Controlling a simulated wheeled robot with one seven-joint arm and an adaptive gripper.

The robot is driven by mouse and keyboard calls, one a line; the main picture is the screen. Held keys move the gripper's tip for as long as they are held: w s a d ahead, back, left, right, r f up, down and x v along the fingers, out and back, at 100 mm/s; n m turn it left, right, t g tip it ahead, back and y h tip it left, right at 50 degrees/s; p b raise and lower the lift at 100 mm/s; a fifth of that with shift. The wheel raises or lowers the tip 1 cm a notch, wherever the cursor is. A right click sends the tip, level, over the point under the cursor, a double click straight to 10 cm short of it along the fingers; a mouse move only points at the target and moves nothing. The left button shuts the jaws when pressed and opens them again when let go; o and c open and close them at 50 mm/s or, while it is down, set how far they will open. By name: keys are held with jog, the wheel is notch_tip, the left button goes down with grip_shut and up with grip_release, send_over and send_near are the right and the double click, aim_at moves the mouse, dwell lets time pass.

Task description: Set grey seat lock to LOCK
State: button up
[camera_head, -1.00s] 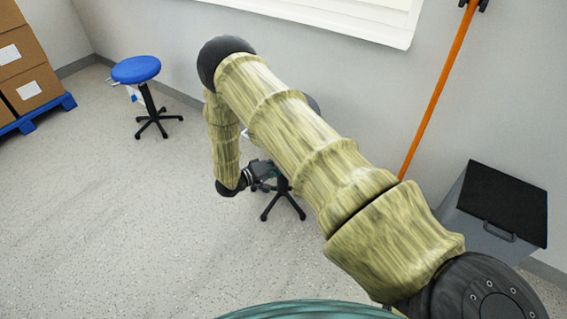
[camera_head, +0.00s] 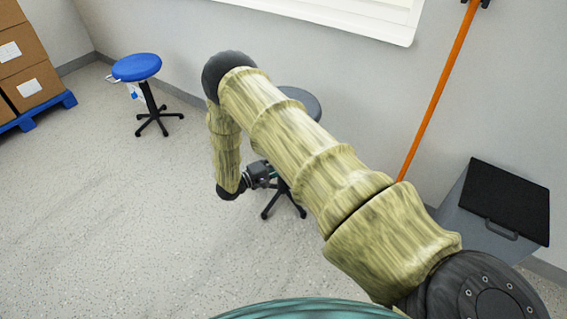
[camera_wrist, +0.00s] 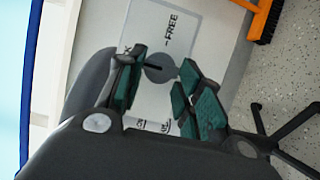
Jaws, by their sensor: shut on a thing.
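The grey-seated stool (camera_head: 302,101) stands by the wall in the head view, partly hidden behind my arm. In the wrist view a light label plate (camera_wrist: 190,50) carries a round dark grey knob (camera_wrist: 160,70) with a black pointer line. The word FREE is readable on the plate; another marking to its left is mostly hidden by a finger. My gripper (camera_wrist: 160,75) has its teal-padded fingers on both sides of the knob and is shut on it. In the head view my gripper (camera_head: 262,175) is beside the grey stool's post, and the knob cannot be made out.
A blue stool (camera_head: 137,68) stands at the left near the wall. Boxes on a blue pallet (camera_head: 38,112) are at the far left. An orange pole (camera_head: 437,95) leans on the wall, and a grey bin with a black lid (camera_head: 505,200) is at the right.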

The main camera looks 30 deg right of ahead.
jog(key=o, duration=1)
jog(key=shift+a, duration=0.1)
jog(key=a, duration=1.2)
jog(key=shift+f, duration=0.1)
